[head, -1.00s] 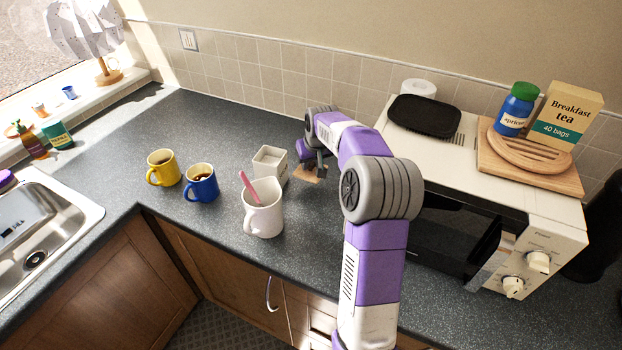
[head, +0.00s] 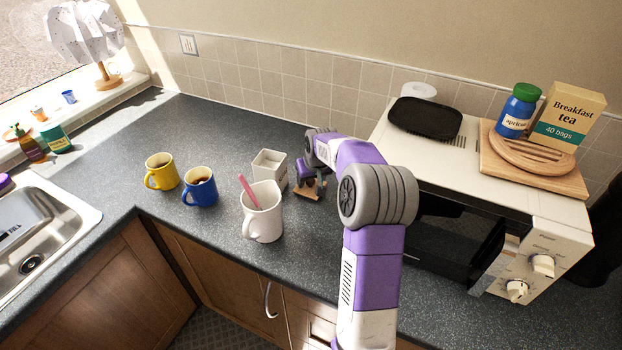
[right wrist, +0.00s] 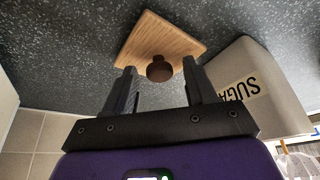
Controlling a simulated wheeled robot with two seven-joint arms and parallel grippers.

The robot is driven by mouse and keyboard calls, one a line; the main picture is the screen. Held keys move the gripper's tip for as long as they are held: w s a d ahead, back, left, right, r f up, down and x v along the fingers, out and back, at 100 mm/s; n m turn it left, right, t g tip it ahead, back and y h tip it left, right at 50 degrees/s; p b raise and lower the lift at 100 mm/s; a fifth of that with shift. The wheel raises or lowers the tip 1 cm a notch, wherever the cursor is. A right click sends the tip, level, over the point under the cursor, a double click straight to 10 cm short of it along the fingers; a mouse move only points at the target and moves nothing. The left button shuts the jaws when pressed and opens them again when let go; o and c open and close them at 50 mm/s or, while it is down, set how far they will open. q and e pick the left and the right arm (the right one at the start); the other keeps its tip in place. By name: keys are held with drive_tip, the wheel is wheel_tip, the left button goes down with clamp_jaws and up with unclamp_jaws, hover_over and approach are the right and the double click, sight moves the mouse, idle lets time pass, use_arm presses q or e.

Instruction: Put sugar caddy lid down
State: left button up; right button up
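The sugar caddy (head: 270,170) is a white square box standing open on the counter; in the right wrist view its SUGAR label (right wrist: 238,92) shows. The lid is a square wooden plate with a dark round knob (right wrist: 160,69). Its wood (right wrist: 150,38) shows beyond my fingertips in the right wrist view, and the lid (head: 309,193) is just right of the caddy in the head view. My right gripper (right wrist: 160,80) is open, with the knob between its fingertips and gaps on both sides. The lid looks level over or on the counter; contact is unclear. My left gripper is out of view.
A white mug (head: 263,222) with a pink-handled utensil stands in front of the caddy. Blue (head: 201,190) and yellow (head: 163,175) mugs stand to the left. A microwave (head: 470,150) with its door open is at the right. The counter behind the caddy is clear.

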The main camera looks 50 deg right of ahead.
drive_tip(key=shift+r, duration=0.1)
drive_tip(key=shift+r, duration=0.3)
drive_tip(key=p+v, duration=0.2)
drive_tip(key=v, duration=0.9)
drive_tip(key=shift+s+r, duration=0.2)
drive_tip(key=shift+s, duration=0.05)
drive_tip(key=shift+p, duration=0.3)
